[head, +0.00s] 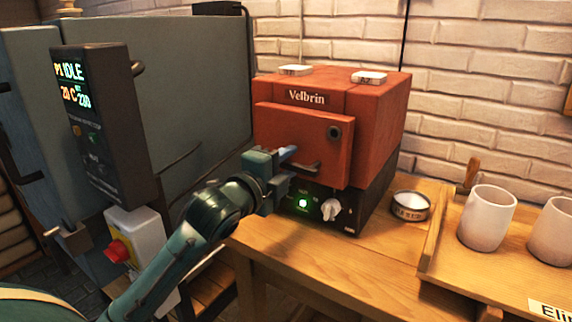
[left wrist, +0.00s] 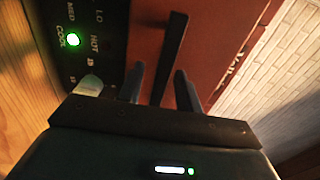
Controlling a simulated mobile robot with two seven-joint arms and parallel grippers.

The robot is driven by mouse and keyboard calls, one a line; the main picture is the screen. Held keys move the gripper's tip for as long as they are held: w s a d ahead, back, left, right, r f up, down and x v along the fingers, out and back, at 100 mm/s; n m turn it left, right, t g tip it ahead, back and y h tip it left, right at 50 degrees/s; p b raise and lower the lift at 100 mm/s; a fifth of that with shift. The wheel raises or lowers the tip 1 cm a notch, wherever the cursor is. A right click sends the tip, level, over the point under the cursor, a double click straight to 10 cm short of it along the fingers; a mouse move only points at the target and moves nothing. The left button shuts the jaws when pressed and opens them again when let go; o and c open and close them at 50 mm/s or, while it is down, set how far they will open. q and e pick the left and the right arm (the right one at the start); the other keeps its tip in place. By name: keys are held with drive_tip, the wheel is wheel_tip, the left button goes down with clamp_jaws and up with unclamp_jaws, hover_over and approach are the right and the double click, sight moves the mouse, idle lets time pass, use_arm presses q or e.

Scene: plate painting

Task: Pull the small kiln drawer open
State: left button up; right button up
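The small red kiln (head: 381,115), marked Velbrin, stands on a wooden bench. Its red front panel (head: 285,122) stands a little proud of the body; I cannot tell whether this is thickness or a gap. A dark bar handle (head: 308,167) sits low on the panel. My left gripper (head: 289,165) is at the handle's left part. In the left wrist view the handle (left wrist: 176,40) runs between the two fingers of my left gripper (left wrist: 160,78), with visible gaps beside it. The fingers are apart. My right gripper is not in view.
A large grey kiln (head: 190,85) with a display box (head: 95,120) stands left. Below the panel are a lit green lamp (head: 303,203) and white knob (head: 330,209). A round tin (head: 410,206) and white cups (head: 487,218) on a wooden tray (head: 435,245) are right.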

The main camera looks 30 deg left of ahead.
use_arm(q)
drive_tip(key=shift+c, duration=0.4)
clamp_jaws()
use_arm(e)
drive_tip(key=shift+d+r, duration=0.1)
